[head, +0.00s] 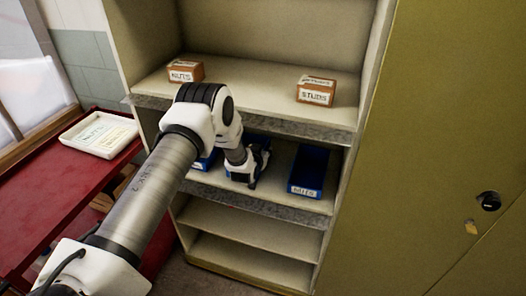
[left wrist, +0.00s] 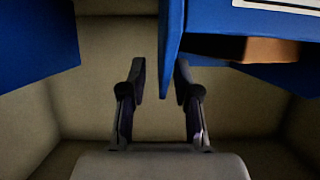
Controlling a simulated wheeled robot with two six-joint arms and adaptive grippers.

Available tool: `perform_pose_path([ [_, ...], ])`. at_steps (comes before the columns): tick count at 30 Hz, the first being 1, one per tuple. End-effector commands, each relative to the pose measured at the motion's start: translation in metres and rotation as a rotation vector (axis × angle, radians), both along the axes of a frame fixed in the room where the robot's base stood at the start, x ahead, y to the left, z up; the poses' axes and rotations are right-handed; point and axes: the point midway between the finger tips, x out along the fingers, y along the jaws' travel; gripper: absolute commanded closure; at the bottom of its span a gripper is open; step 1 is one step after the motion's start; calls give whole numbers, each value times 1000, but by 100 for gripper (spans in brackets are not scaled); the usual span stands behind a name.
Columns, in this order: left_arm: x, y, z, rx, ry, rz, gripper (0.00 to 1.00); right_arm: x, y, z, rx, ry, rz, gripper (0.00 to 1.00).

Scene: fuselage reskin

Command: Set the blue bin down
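My left gripper (head: 246,181) reaches into the middle shelf of the cabinet in the head view. In the left wrist view its two fingers (left wrist: 161,80) stand apart, with the wall of a blue bin (left wrist: 171,35) between them. The right finger is close to this wall and a gap shows on the left; I cannot tell whether either touches. A white label edge shows at the top right. In the head view, blue bins sit on this shelf: one labelled bin (head: 310,171) to the right, others partly hidden by my arm. My right gripper is not in view.
The shelf above holds two brown boxes, one at left (head: 186,72) and one marked STUDS (head: 315,92). Another blue bin (left wrist: 35,45) is at left in the wrist view. A red cart (head: 45,190) with a white tray (head: 100,134) stands left. The lower shelves (head: 255,232) look empty.

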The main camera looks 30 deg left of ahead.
Motion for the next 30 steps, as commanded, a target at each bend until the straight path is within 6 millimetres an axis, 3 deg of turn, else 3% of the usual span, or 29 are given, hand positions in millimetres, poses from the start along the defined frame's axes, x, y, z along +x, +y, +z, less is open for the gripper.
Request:
perform_pose_path([
  [5, -13, -3, 5, -1, 1, 0, 69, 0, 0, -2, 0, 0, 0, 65],
  [15, -85, -22, 35, -3, 1, 0, 69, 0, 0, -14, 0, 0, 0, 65],
  [21, -110, -31, 40, -4, 17, -5, 69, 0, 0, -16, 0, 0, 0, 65],
  [23, -122, -42, 26, -16, 64, -23, 69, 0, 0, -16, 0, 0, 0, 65],
  [26, -166, -77, -23, -60, 243, -74, 69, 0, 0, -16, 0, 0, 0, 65],
  [29, -248, -120, -81, -115, 514, -133, 69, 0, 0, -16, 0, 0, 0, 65],
  [30, -287, -135, -100, -135, 631, -152, 69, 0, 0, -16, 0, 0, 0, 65],
])
